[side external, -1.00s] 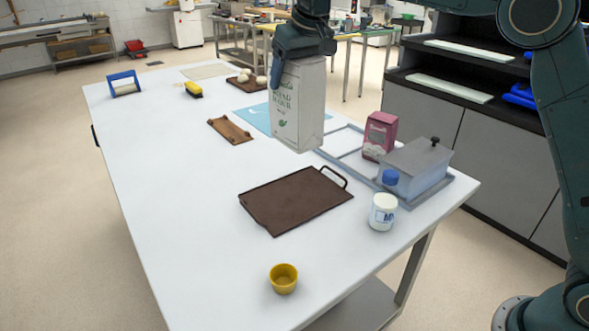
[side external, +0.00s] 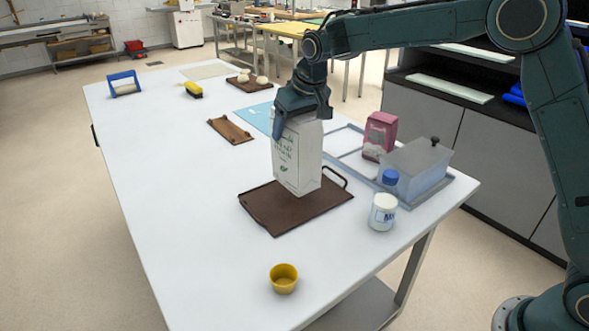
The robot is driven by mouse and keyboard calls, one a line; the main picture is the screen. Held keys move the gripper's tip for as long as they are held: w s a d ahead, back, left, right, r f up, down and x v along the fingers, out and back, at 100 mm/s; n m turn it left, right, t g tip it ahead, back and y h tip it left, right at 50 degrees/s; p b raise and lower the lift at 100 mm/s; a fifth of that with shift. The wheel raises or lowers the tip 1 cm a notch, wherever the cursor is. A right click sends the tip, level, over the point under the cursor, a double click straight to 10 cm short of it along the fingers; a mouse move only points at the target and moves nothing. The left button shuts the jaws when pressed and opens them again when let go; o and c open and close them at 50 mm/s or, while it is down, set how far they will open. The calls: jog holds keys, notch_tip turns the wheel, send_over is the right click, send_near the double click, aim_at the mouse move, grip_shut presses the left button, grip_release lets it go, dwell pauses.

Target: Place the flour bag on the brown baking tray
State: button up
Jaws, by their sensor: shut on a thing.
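The flour bag (side external: 297,158) is a white upright block with green print. My gripper (side external: 299,112) is shut on its top, from above. The brown baking tray (side external: 270,208) lies flat on the white table, with a raised wire handle at its far right end. The bag's bottom is over the far right half of the tray. It looks at or very near the tray surface; I cannot tell whether it touches. The bag hides part of the tray.
A white jar (side external: 383,212) stands right of the tray, beside a lidded grey box (side external: 415,165) and a pink bag (side external: 379,136). A yellow cup (side external: 284,278) stands in front. A small wooden tray (side external: 230,130) lies behind.

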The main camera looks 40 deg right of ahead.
aim_at(306, 115)
jog(key=shift+r, duration=0.1)
jog(key=shift+w+f, duration=0.1)
jog(key=shift+f, duration=2.05)
jog(key=o, duration=2)
jog(key=shift+f, duration=0.25)
jog(key=shift+o, duration=0.2)
jog(key=shift+r, duration=0.1)
jog(key=v, duration=1.1)
jog(key=shift+s+r, duration=0.4)
jog(key=shift+r, duration=0.1)
